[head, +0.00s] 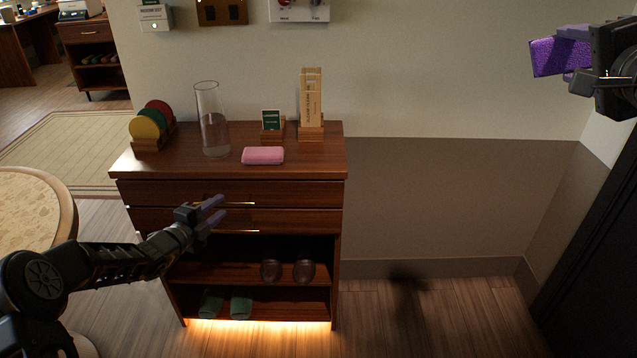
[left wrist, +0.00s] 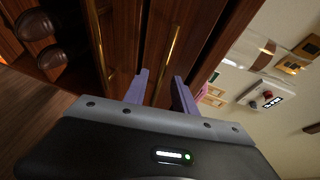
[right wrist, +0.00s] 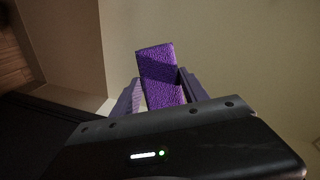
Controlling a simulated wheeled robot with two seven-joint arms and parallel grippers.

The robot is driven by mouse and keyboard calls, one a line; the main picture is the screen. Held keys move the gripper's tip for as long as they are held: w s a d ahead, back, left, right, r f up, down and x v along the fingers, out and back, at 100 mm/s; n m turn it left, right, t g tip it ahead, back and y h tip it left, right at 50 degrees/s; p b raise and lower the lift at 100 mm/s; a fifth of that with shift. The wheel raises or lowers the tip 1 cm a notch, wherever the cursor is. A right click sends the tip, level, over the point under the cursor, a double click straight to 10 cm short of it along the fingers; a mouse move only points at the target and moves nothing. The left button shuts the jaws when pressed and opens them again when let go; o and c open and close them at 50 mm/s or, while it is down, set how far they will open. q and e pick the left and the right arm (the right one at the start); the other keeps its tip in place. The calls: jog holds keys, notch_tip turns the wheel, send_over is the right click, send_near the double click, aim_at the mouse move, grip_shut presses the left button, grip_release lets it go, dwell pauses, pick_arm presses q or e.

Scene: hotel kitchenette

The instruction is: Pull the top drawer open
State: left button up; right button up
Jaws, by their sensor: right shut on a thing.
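The cabinet's top drawer (head: 290,190) is dark wood and looks shut, with a thin gold bar handle (head: 238,203). My left gripper (head: 217,212) is open in front of the drawers, its purple fingers pointing at the cabinet. In the left wrist view, the top handle (left wrist: 173,50) lies ahead between the open fingers (left wrist: 161,80); contact cannot be seen. My right gripper (head: 571,62) is high at the right, away from the cabinet. It is shut on a purple block (head: 555,56), which also shows between its fingers in the right wrist view (right wrist: 160,75).
A second drawer (head: 300,220) with a gold handle sits below, above open shelves. On top stand coloured discs in a rack (head: 150,123), a glass carafe (head: 214,130), a pink sponge-like item (head: 263,155) and a wooden holder (head: 311,100). A round table (head: 35,200) is at the left.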

aim_at(224, 204)
pick_arm(q)
jog(key=shift+x, duration=1.55)
jog(key=shift+c, duration=0.3)
grip_shut()
